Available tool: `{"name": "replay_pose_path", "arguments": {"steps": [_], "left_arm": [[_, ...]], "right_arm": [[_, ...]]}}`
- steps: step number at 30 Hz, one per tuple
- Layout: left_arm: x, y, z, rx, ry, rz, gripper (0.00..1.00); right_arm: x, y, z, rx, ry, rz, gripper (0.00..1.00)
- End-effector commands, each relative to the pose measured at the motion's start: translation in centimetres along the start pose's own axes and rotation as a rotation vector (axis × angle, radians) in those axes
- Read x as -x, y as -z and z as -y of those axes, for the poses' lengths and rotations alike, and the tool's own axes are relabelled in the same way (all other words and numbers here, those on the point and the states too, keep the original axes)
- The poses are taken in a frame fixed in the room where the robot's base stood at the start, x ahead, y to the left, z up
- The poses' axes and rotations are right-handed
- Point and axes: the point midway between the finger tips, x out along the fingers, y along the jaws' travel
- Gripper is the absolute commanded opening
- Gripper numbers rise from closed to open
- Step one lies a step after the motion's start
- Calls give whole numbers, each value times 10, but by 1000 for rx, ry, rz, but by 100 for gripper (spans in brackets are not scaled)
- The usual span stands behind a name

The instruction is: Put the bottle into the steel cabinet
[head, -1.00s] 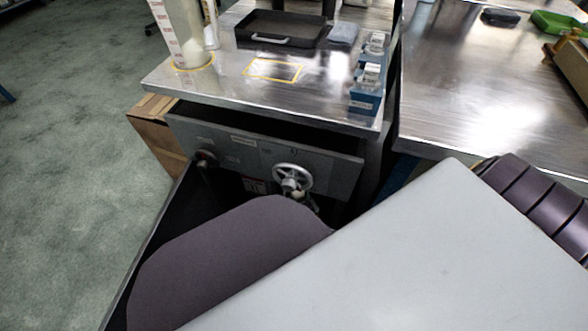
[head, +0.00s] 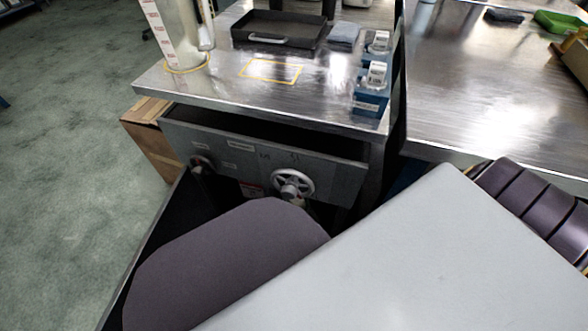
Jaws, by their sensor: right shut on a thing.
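I see a steel cabinet (head: 270,152) with a shiny top, a grey front panel, a spoked handwheel (head: 292,186) and a smaller dark knob. The space below the panel is dark. Neither gripper's fingers can be made out; my own large grey and dark purple parts cover the lower half of the view. A tall clear container (head: 176,30) with red marks stands on the top at the left, with a slim pale vessel (head: 205,32) beside it. I cannot tell whether either is the bottle, and no bottle shows in a gripper.
On the top are a black tray (head: 280,28), a grey cloth (head: 344,36), blue holders with clear containers (head: 371,88) and a yellow outlined rectangle (head: 271,71). A second steel table (head: 490,90) stands to the right. A cardboard box (head: 150,135) is beside the cabinet at left.

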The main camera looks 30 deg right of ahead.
Motion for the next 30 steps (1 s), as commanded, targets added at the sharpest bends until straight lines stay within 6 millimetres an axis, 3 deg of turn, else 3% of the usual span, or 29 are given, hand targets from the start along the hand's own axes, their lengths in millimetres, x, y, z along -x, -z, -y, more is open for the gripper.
{"name": "replay_pose_path", "arguments": {"steps": [5,6,10,30], "left_arm": [[1,-5,-1,3,0,10,32],[2,-6,-1,4,0,12,32],[2,-9,-1,5,0,16,32],[0,4,0,-4,0,-5,32]], "right_arm": [[0,-3,0,1,-1,0,25],[0,-3,0,1,0,0,59],[0,-3,0,1,0,0,75],[2,-1,0,0,1,1,75]]}}
